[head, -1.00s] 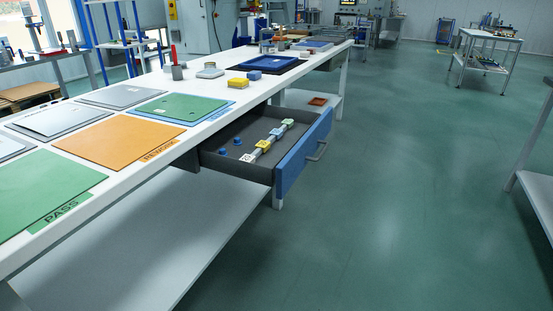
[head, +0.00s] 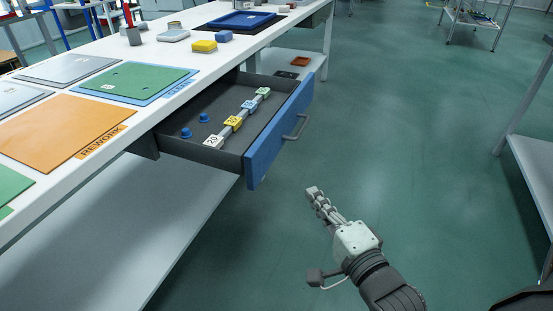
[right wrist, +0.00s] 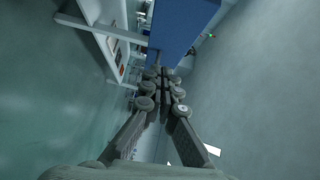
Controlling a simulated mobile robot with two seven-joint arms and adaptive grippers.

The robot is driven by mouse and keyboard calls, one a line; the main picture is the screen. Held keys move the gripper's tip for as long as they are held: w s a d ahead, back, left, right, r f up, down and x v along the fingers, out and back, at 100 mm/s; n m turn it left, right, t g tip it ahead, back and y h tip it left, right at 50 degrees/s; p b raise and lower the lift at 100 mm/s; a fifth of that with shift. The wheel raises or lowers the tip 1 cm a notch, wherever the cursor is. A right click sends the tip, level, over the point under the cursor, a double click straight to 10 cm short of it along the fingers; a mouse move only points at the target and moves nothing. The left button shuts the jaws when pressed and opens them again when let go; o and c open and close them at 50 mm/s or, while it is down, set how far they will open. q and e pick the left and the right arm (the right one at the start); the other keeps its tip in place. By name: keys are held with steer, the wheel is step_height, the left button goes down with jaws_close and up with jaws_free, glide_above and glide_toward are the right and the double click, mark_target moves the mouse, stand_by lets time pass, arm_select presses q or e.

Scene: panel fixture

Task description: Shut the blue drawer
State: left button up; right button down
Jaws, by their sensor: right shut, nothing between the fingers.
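The blue drawer (head: 278,135) is pulled out from under the white workbench, its blue front standing away from the bench. A grey bar handle (head: 296,127) is on its front. Inside lie a rail with numbered white, yellow and green blocks (head: 236,121) and two small blue knobs (head: 195,125). My right gripper (head: 312,190) is shut and empty, in front of and below the drawer front, apart from it. In the right wrist view its closed fingers (right wrist: 163,75) point towards the blue drawer front (right wrist: 182,25). My left gripper is not in view.
The white workbench (head: 105,150) carries flat green and orange panels, a blue tray (head: 241,19) and a yellow block (head: 204,46). A lower shelf (head: 120,230) runs beneath. Open green floor lies right of the drawer; another table (head: 535,165) stands at the far right.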

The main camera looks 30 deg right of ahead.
steer(key=r, duration=0.1)
glide_toward(271, 150)
steer(key=w+d, duration=0.3)
steer(key=shift+w+a+f+m, duration=0.15)
steer(key=shift+w+a+m, duration=0.25)
steer(key=shift+w+a, duration=0.9)
steer(key=shift+w, duration=0.05)
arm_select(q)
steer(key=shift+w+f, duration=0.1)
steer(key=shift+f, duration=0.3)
arm_select(e)
steer(key=shift+w, duration=0.1)
